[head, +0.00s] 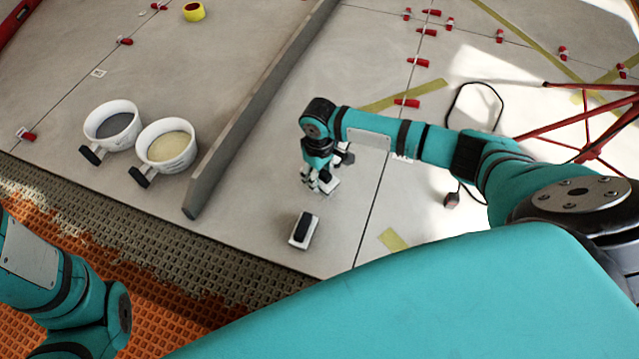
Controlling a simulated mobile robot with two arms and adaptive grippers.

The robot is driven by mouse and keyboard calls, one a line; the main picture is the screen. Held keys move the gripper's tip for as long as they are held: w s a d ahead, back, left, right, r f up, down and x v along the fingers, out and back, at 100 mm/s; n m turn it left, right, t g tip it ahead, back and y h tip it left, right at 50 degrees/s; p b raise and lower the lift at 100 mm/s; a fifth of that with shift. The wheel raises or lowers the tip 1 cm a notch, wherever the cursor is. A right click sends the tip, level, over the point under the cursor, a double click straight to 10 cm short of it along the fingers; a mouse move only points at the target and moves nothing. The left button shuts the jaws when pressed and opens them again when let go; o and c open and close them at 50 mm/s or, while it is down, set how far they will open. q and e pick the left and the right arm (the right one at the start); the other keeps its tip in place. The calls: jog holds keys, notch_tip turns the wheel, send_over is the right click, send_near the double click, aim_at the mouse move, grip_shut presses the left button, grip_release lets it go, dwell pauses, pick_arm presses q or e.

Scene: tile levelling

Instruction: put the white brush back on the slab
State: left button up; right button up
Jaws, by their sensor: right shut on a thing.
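My right gripper (322,180) reaches down over the grey slab (260,215) and is shut on a small white thing, which looks like the white brush (331,187). The fingers cover much of it, and I cannot tell whether it touches the slab. A white block with a black top (304,230) lies on the slab just below it in the picture. My left arm shows at the lower left, but its gripper is out of view.
A long grey straightedge (262,105) stands on the slab left of my right gripper. Two white buckets (112,126) (167,146) stand beyond it. A black cable (452,103) and red stand legs (585,120) are at the right. Red wedges (407,103) dot the joints.

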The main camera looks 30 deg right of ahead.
notch_tip(320, 180, down, 4)
jog(key=b, duration=0.2)
jog(key=shift+r+b, duration=0.15)
jog(key=shift+b, duration=0.25)
jog(key=shift+r, duration=0.15)
jog(key=o, duration=1.3)
jog(key=shift+o, duration=0.2)
